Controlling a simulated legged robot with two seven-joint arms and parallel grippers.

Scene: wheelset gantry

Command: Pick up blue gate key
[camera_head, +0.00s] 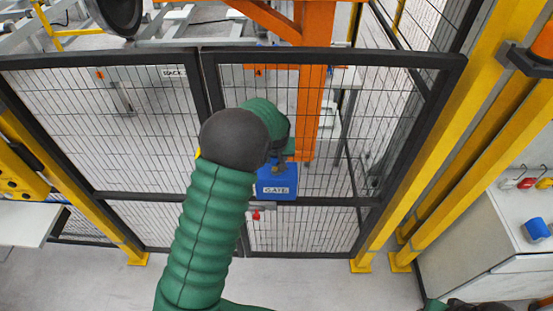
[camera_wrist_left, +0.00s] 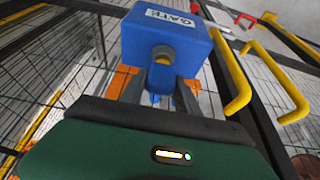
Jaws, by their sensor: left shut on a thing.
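A blue box labelled GATE (camera_head: 277,188) is on the mesh gate, and it fills the upper middle of the left wrist view (camera_wrist_left: 165,35). Its face has a round yellowish opening. My left gripper (camera_head: 278,162) is right at the box, largely hidden by my own wrist in the head view. In the left wrist view its fingers (camera_wrist_left: 160,97) are shut on a small blue piece between them, apparently the blue gate key (camera_wrist_left: 155,98). Whether the key is still in the box's opening I cannot tell. My right gripper is not in view.
The black-framed mesh gate (camera_head: 202,120) stands before me between yellow posts (camera_head: 480,130). At right a bench (camera_head: 500,225) carries a blue object (camera_head: 537,229), with red and yellow items (camera_head: 526,183) behind. Yellow handles (camera_wrist_left: 232,80) are right of the box.

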